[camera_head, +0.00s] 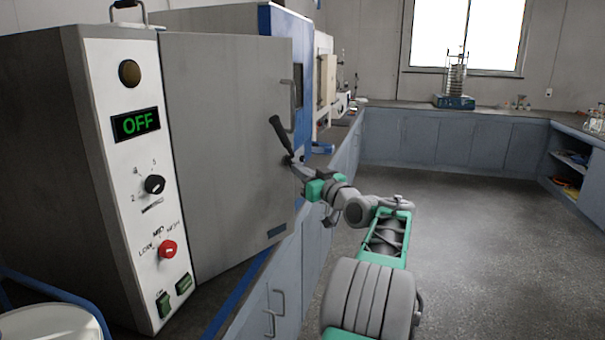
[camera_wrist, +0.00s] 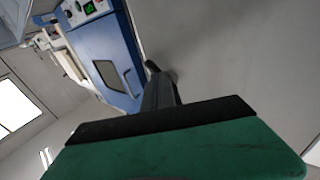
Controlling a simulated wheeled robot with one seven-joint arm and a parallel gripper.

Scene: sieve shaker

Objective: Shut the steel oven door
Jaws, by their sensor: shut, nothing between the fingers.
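The steel oven door (camera_head: 225,150) is a large grey panel beside the white control panel. It stands ajar, angled outward from the oven front, and its lower right part overhangs the counter edge. My gripper (camera_head: 296,166) is shut and empty, at the door's outer face near the free edge, just below the lever. In the wrist view the fingers (camera_wrist: 160,88) point at a plain grey surface (camera_wrist: 230,60), probably the door; whether they touch it I cannot tell.
The oven's display (camera_head: 135,124) reads OFF. A blue-framed machine (camera_head: 270,20) stands behind the door; it also shows in the wrist view (camera_wrist: 108,45). Blue-grey cabinets (camera_head: 440,140) line the far wall. The floor (camera_head: 480,240) to the right is clear.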

